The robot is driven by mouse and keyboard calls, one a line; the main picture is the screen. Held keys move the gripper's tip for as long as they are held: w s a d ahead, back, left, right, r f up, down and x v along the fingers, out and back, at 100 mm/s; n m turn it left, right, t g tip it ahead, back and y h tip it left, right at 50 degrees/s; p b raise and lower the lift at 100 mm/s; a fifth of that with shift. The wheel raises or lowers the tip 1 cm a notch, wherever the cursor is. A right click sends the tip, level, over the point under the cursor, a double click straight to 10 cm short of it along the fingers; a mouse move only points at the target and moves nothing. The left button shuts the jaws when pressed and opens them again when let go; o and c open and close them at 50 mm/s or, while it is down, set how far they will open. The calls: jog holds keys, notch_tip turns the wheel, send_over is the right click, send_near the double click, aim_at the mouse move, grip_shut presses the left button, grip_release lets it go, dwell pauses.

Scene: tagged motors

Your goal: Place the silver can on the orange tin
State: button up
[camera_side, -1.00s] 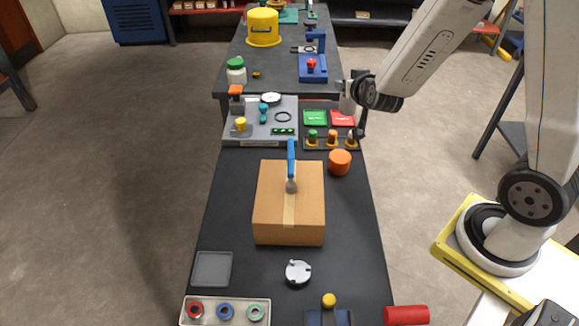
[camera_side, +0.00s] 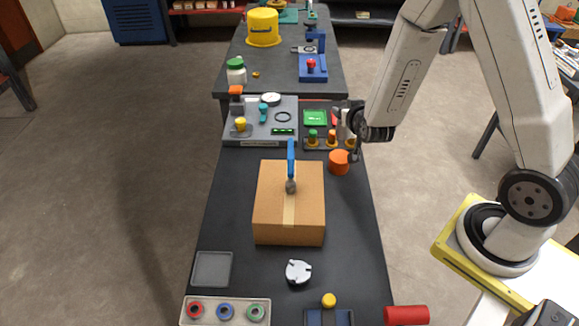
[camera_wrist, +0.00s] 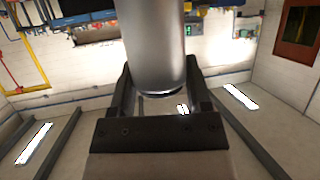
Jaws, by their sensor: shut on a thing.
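The silver can (camera_wrist: 153,45) fills the top middle of the wrist view, held between the two fingers of my gripper (camera_wrist: 158,85). In the side view my gripper (camera_side: 350,130) is just above and slightly right of the orange tin (camera_side: 339,163). The can is small and partly hidden by the fingers there. The orange tin stands on the dark table, right of the cardboard box. I cannot tell the exact gap between can and tin.
A cardboard box (camera_side: 289,205) with a blue-handled tool (camera_side: 291,160) on it stands left of the tin. Pegs in a holder (camera_side: 313,140) and a grey fixture panel (camera_side: 260,125) lie behind. The table right of the box is mostly clear.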

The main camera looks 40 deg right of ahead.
aim_at(346, 136)
jog(key=shift+f, duration=1.9)
jog(key=shift+f, duration=0.1)
jog(key=shift+f, duration=1.7)
jog(key=shift+f, duration=0.1)
jog(key=o, duration=1.3)
jog(key=shift+v, duration=3.85)
jog(key=shift+w, duration=0.1)
